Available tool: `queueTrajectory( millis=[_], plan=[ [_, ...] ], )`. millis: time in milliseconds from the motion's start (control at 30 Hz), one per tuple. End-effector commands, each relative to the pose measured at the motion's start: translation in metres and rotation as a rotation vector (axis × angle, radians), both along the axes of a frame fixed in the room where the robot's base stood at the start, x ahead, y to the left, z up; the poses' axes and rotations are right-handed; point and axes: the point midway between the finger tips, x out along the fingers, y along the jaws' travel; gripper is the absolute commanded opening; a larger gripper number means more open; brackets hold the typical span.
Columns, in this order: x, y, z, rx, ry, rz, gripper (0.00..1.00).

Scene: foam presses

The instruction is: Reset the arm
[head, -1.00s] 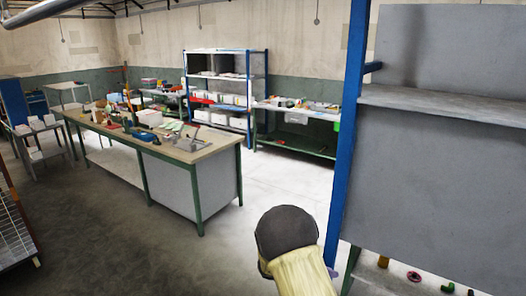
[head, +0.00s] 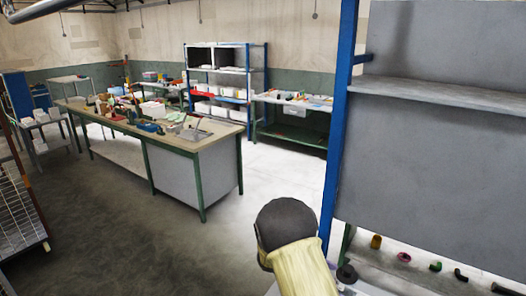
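My arm shows at the bottom centre of the head view as a dark rounded joint with a pale yellow link below it. The link runs down out of the picture. My gripper is not in view, so its state and anything in it are hidden.
A grey panel with a shelf (head: 450,95) and a blue post (head: 338,120) stand close on the right. Several small parts, including a red ring (head: 403,257), lie low beneath it. A cluttered workbench (head: 195,175) stands left of centre. A wire rack (head: 20,215) is at far left. Grey floor between is clear.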

Motion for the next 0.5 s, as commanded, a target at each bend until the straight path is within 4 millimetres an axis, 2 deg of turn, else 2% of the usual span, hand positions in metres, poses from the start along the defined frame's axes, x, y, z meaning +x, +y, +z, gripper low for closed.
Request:
queueTrajectory(
  millis=[100, 500],
  plan=[
    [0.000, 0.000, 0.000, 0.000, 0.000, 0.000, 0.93],
    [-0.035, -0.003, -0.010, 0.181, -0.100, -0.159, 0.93]
  ],
)
